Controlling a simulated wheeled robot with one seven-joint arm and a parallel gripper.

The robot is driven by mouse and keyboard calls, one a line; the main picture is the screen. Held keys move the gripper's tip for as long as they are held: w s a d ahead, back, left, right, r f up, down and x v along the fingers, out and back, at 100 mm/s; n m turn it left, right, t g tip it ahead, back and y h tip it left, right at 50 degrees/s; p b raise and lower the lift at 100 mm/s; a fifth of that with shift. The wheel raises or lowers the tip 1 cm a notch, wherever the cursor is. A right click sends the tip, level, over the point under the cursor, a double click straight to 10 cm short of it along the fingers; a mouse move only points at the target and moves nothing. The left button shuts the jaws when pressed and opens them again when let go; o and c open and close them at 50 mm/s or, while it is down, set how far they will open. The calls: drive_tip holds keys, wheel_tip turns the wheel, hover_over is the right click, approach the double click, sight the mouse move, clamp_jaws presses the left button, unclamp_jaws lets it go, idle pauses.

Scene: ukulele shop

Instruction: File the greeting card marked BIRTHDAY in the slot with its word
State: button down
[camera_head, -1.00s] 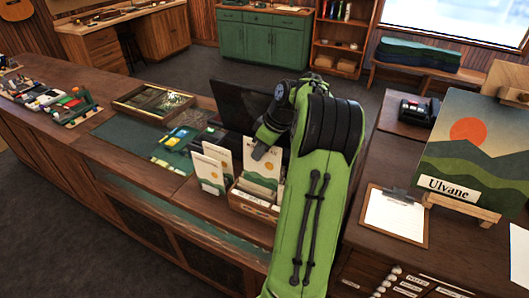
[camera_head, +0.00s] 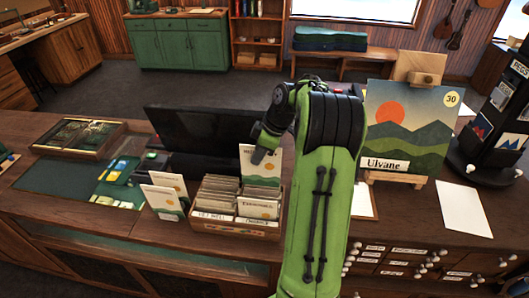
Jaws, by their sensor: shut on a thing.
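No word on the held card is readable. The box is filled with several upright cards and dividers in rows. A label at its front left seems to read GET WELL; another card (camera_head: 258,208) at the right has writing too small to read surely. Two more cards (camera_head: 164,199) stand just left of the box. My arm hides part of the box's right side.
A black monitor (camera_head: 200,130) stands behind the box. A wooden display tray (camera_head: 78,137) lies at the left. A landscape picture marked Ulvane (camera_head: 411,130) stands on an easel at the right. A clipboard (camera_head: 364,200) is partly behind my arm.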

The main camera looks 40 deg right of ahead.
sight(279, 154)
wheel_tip(279, 154, down, 14)
drive_tip(key=b, duration=1)
drive_tip(key=shift+r, duration=0.15)
drive_tip(key=c, duration=1.1)
unclamp_jaws()
drive_tip(key=shift+c, duration=0.2)
drive_tip(key=p+v, duration=0.4)
drive_tip(key=v, duration=1.2)
drive_tip(key=shift+s, duration=0.1)
drive_tip(key=shift+a, duration=0.1)
